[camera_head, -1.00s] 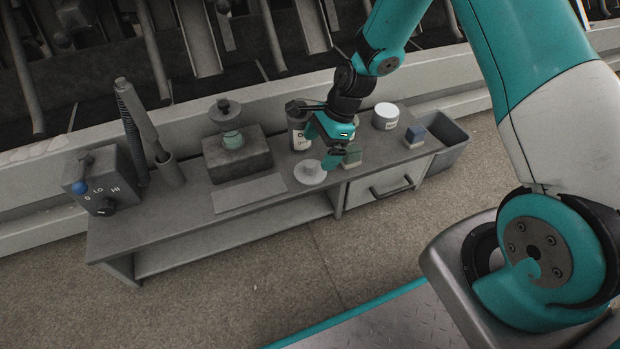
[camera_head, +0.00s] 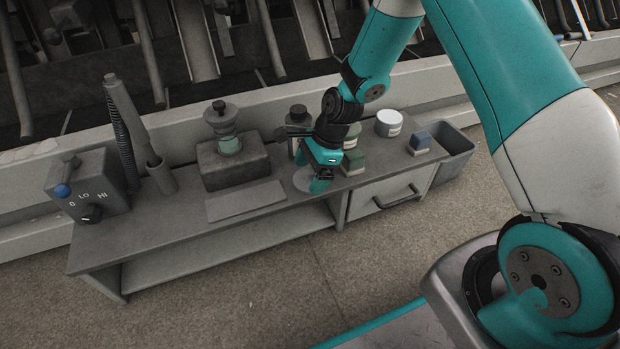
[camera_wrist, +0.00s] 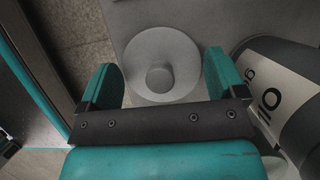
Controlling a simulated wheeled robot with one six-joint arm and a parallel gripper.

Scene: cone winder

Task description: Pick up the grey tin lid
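The grey tin lid (camera_head: 301,180) is a flat round disc lying on the grey bench, partly hidden behind my gripper in the head view. In the wrist view the lid (camera_wrist: 142,50) lies flat with a round knob in its middle. My gripper (camera_wrist: 163,80) is open and empty, its teal fingers apart on the left and right of the lid's near part. In the head view my gripper (camera_head: 317,186) points down just at the lid's right side. I cannot tell the exact height left between fingertips and lid.
A dark oil bottle (camera_wrist: 285,85) stands close to the right finger. A bin (camera_head: 455,155) stands right.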

